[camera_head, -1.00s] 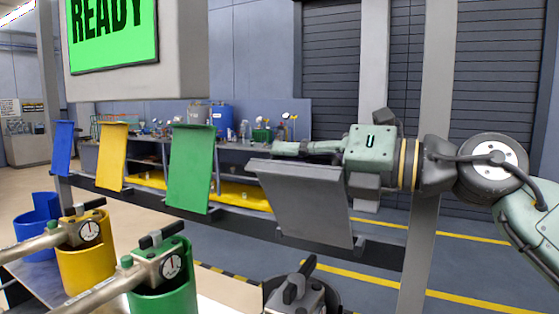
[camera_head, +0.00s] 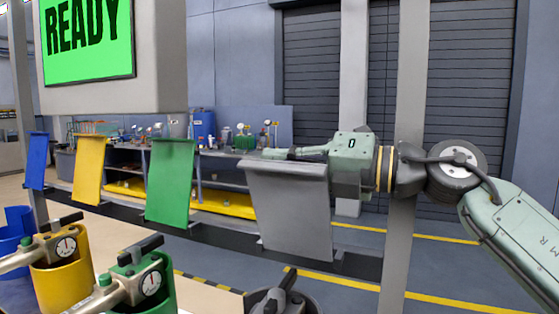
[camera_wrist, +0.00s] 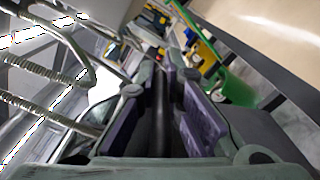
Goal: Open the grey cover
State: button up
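The grey cover (camera_head: 292,212) is a flat panel rising from the dark rail in the head view. It stands nearly upright, its top leaning a little toward the camera. My gripper (camera_head: 284,154) is at its top edge, with the fingers pointing left along it and partly hidden behind the lip. In the wrist view, my gripper (camera_wrist: 165,65) shows two purple-padded fingers with a narrow dark strip between them. A grey pot with a black handle (camera_head: 283,298) shows below the cover, cut off by the frame.
Blue (camera_head: 36,160), yellow (camera_head: 89,168) and green (camera_head: 170,182) covers stand upright along the rail (camera_head: 222,235) to the left. Yellow (camera_head: 65,285) and green (camera_head: 168,292) cups hold gauged tools. A grey post (camera_head: 403,235) stands right of the cover. A READY screen (camera_head: 88,38) hangs upper left.

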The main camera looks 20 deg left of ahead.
jog(key=o, duration=0.5)
notch_tip(320, 180, up, 10)
dwell(0.6)
jog(key=shift+f, duration=0.1)
